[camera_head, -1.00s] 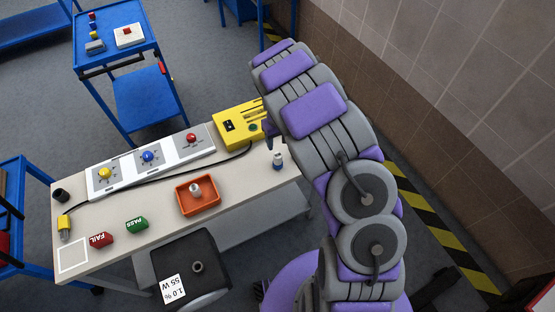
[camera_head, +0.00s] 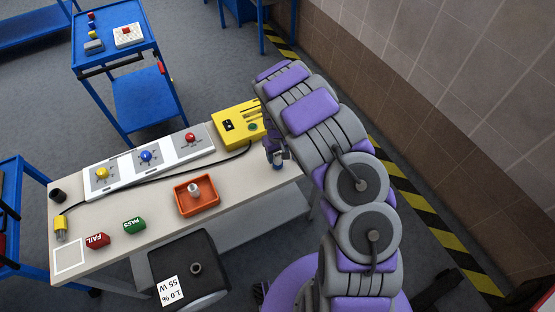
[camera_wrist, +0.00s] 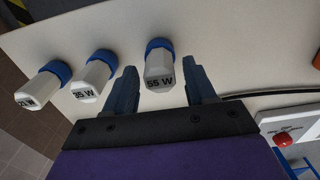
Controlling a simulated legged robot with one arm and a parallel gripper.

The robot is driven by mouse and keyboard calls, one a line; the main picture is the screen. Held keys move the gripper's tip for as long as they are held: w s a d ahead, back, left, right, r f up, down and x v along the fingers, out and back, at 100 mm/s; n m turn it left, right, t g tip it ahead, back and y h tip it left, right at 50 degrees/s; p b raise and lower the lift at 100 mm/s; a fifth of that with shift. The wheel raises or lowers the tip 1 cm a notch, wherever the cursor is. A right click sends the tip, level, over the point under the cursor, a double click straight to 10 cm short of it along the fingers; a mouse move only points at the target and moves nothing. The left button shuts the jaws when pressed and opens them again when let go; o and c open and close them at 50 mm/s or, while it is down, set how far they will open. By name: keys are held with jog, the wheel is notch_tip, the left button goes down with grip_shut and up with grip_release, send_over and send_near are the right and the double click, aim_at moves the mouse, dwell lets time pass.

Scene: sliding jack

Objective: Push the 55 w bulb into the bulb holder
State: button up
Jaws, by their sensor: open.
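The 55 W bulb (camera_wrist: 159,72) is white with a blue base and stands on the light tabletop. My gripper (camera_wrist: 162,88) is open, with one dark finger on each side of this bulb and small gaps between. In the head view, my gripper (camera_head: 274,150) is at the bench's right end, and the bulb (camera_head: 279,161) shows partly under it. The 35 W bulb (camera_wrist: 94,75) and another bulb (camera_wrist: 45,85), its label hard to read, stand to the left in the wrist view. A dark box (camera_head: 170,262) labelled 55 W bears a round socket (camera_head: 196,268), possibly the bulb holder.
An orange tray (camera_head: 213,204) holds a pale cylindrical piece (camera_head: 194,190). A yellow box (camera_head: 230,137) stands beside my gripper, near panels with red, blue and yellow knobs. FAIL (camera_head: 97,241) and PASS (camera_head: 134,226) blocks lie at the front left. A cable crosses the bench.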

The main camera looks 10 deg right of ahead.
jog(key=shift+f, duration=0.1)
dwell(0.7)
grip_shut()
dwell(0.4)
